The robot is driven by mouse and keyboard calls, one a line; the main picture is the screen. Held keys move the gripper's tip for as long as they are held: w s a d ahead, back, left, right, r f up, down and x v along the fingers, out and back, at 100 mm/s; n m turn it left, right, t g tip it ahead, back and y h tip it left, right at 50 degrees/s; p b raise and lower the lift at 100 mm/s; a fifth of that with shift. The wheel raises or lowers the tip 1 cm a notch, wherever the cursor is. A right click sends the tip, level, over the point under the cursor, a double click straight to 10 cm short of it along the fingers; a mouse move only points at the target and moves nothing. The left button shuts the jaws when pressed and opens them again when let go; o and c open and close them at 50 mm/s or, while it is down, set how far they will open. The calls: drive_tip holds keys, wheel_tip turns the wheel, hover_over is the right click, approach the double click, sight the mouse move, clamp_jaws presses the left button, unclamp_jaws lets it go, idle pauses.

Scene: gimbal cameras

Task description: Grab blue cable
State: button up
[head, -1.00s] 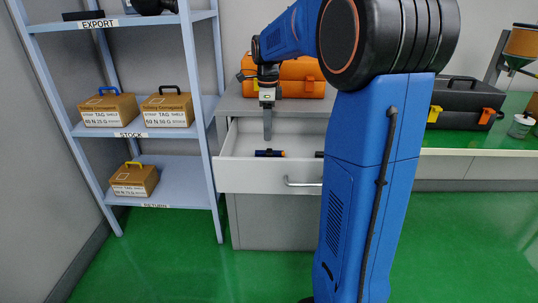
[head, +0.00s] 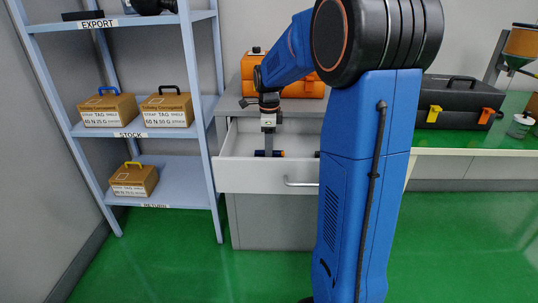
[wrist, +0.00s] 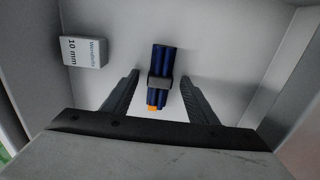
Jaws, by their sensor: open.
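The blue cable (wrist: 161,68) is a dark blue bundle with a dark band around its middle and an orange part at its near end. It lies on the floor of the open drawer (head: 245,178). In the head view the cable (head: 277,154) shows partly beside my gripper. My gripper (wrist: 159,82) is open and points down into the drawer, with one finger on each side of the cable. A gap shows between each finger and the cable in the wrist view. I cannot tell the exact height of the fingertips above the drawer floor.
A small white box marked 10 mm (wrist: 84,51) lies in the drawer to the left. The drawer walls stand close around my gripper. An orange case (head: 300,88) sits on the cabinet top behind. A blue shelf rack (head: 205,110) stands to the left.

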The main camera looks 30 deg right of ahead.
drive_tip(key=shift+c, duration=0.7)
drive_tip(key=c, duration=1)
